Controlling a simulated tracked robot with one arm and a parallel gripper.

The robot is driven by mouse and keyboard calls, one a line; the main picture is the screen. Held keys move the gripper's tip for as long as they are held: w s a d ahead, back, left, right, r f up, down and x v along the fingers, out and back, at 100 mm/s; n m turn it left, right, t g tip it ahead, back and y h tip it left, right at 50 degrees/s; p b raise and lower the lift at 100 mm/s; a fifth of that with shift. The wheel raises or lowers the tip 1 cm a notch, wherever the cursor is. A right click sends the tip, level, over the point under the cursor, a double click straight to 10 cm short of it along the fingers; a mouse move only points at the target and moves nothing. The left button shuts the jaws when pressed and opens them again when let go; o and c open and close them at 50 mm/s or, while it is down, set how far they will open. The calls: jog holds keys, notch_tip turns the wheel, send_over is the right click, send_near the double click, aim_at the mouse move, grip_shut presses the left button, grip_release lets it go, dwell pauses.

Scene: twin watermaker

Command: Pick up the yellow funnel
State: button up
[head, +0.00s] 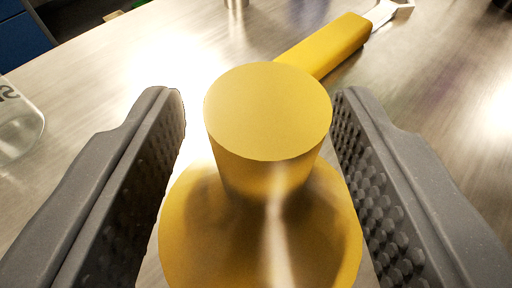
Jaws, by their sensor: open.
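The yellow funnel (268,112) stands on the metal table in the middle of the head view. Its narrow neck has a flat top that faces up towards the camera, and its wider part flares out below, cut off by the bottom edge. My gripper (258,110) is open, with one grey studded finger on each side of the funnel. A gap shows between the neck and each finger. Lower down, the wide part comes close to both fingers, and I cannot tell whether it touches them.
A tool with a yellow handle (326,46) and a metal end lies behind the funnel. A clear glass container (18,122) stands at the left edge. A small metal object (236,3) shows at the top. The table (120,70) is bare behind the left finger.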

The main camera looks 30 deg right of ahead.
jog(key=shift+w+d, duration=0.1)
jog(key=shift+w, duration=0.1)
grip_shut()
jog(key=shift+r, duration=0.1)
